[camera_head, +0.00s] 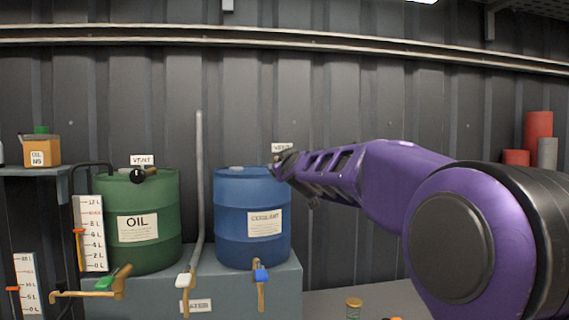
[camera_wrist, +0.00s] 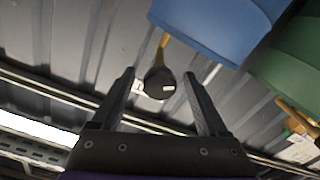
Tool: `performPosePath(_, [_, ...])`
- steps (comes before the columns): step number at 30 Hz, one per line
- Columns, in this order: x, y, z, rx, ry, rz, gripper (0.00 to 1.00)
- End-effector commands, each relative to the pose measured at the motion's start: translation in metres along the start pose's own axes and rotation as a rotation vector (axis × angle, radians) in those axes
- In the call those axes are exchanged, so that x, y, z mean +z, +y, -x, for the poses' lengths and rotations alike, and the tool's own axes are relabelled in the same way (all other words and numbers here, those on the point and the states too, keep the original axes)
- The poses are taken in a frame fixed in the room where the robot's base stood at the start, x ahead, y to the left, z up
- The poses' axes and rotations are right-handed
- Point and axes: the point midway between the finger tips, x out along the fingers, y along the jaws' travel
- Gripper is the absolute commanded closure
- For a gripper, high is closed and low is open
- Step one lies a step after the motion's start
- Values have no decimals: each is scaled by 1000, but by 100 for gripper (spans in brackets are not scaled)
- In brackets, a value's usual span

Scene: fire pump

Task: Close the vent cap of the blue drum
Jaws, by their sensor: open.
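The blue drum (camera_head: 252,220), labelled COOLANT, stands upright on a grey bench. It also shows at the top of the wrist view (camera_wrist: 215,25). Its vent cap (camera_wrist: 158,84) is a round black piece on a brass-coloured stem beside the drum's top edge. In the head view the cap is hidden behind or merges with my gripper (camera_head: 285,165). In the wrist view my gripper (camera_wrist: 160,76) is open, with the cap appearing between its fingertips. Neither finger visibly presses on it. I cannot tell how far the cap is tilted.
A green OIL drum (camera_head: 137,240) with its own black vent cap (camera_head: 137,176) stands left. A grey vertical pipe (camera_head: 199,180) rises between the drums. Taps with white (camera_head: 184,280), blue (camera_head: 261,275) and green handles stick out in front. A corrugated wall is close behind.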

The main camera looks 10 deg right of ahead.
Motion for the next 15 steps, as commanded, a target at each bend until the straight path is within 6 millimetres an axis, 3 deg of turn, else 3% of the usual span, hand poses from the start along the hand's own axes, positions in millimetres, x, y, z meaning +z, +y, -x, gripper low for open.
performPosePath(3, [0,0,0,0,0,0,27])
performPosePath(15, [0,0,0,0,0,0,99])
